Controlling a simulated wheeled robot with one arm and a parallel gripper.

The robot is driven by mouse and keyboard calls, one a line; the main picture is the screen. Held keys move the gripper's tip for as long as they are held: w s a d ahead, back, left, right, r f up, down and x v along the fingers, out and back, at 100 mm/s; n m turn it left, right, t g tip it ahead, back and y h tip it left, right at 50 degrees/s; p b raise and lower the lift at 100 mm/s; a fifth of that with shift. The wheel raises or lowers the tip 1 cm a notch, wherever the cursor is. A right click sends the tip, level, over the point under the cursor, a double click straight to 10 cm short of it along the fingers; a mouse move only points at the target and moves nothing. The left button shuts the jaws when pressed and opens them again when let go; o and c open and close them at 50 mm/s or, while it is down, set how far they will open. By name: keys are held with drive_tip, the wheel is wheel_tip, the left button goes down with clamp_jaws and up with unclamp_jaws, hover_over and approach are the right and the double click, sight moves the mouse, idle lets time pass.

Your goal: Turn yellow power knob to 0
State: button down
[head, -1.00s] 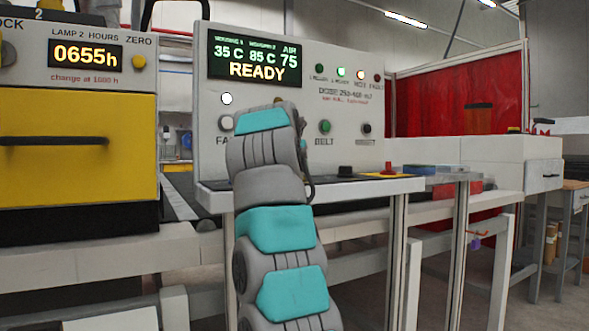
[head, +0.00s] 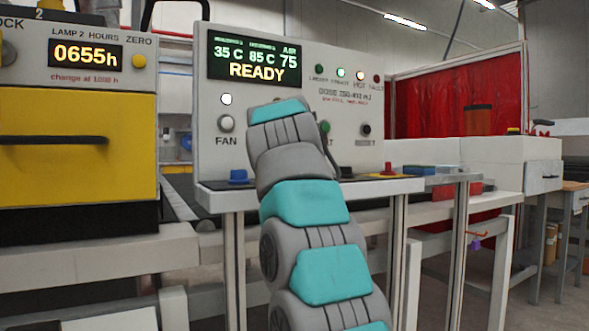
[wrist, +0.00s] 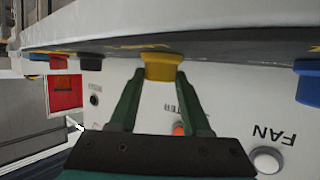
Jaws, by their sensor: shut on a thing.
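The yellow power knob (wrist: 160,65) sits on the dark strip of the control panel's ledge, in the upper middle of the upside-down wrist view. My gripper (wrist: 159,75) has one dark green finger on each side of it and is shut on it. Yellow marks on the strip beside the knob are too blurred to read, so I cannot tell its setting. In the head view my arm hides the knob and the gripper. The control panel (head: 205,110) shows READY on its display (head: 254,61).
On the same ledge a blue knob (head: 238,176) stands left, and a black knob (head: 345,171) and a red knob (head: 389,168) stand right. The FAN button (head: 226,123) and RESET button (head: 366,130) are on the upright panel. A yellow-fronted machine (head: 75,170) stands at the left.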

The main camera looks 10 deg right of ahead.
drive_tip(key=shift+f+n+y, duration=0.1)
drive_tip(key=shift+n+y, duration=0.4)
drive_tip(key=shift+y, duration=0.1)
drive_tip(key=shift+d+n+y, duration=0.1)
drive_tip(key=shift+n+y, duration=0.2)
drive_tip(key=shift+y, duration=0.1)
drive_tip(key=shift+s, duration=0.1)
drive_tip(key=shift+n+y+p, duration=0.3)
drive_tip(key=shift+n+y, duration=0.1)
drive_tip(key=shift+d+r+n+y+p, duration=0.15)
drive_tip(key=shift+r+n+y+p, duration=0.2)
drive_tip(key=shift+n+y+p, duration=0.45)
drive_tip(key=n+y+p, duration=0.1)
drive_tip(key=y+p, duration=0.1)
drive_tip(key=shift+n+p, duration=0.3)
drive_tip(key=shift+d+f+n+y+p, duration=0.15)
drive_tip(key=shift+n+y+p, duration=0.45)
drive_tip(key=shift+y, duration=0.2)
drive_tip(key=shift+f, duration=0.1)
